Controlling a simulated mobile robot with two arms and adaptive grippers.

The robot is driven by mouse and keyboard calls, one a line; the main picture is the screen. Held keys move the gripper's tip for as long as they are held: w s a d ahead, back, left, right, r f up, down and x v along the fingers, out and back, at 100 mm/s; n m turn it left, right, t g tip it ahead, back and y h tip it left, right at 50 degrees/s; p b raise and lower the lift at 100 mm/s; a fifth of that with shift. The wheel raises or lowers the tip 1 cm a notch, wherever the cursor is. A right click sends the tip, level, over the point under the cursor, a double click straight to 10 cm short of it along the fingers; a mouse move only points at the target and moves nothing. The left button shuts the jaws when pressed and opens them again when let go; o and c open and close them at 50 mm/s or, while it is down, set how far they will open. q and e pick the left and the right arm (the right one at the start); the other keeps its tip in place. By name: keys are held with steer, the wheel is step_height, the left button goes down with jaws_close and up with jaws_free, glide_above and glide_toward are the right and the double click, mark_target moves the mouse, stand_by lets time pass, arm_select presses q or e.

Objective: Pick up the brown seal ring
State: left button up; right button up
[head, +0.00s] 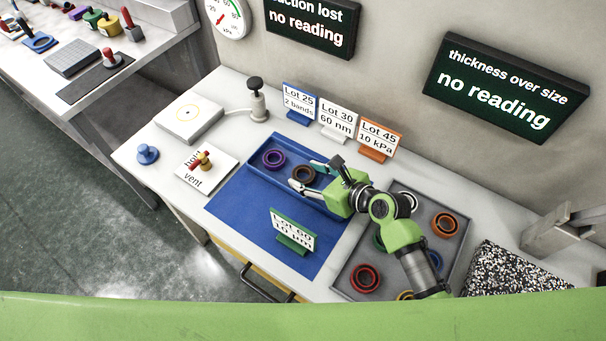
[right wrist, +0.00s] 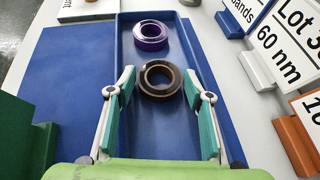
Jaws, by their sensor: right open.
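The brown seal ring (head: 304,174) lies in the blue tray (head: 328,206), beside the purple ring (head: 273,158). In the right wrist view the brown seal ring (right wrist: 160,80) lies flat, with the purple ring (right wrist: 151,35) just beyond it. My right gripper (head: 306,176) reaches in from the right. Its teal-padded fingers (right wrist: 160,87) are open, one on each side of the brown ring. In the wrist view gaps show between the ring and both fingers. My left gripper is not in view.
A grey tray (head: 339,284) with red, orange and other rings lies under my right arm. A green Lot 60 sign (head: 293,232) stands on the blue mat (head: 240,212). Blue, white and orange lot signs (head: 337,122) stand behind the blue tray. A hold/vent valve (head: 204,161) is left.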

steer(key=shift+w+a+f, duration=0.15)
steer(key=shift+w+a, duration=0.05)
steer(key=c, duration=0.8)
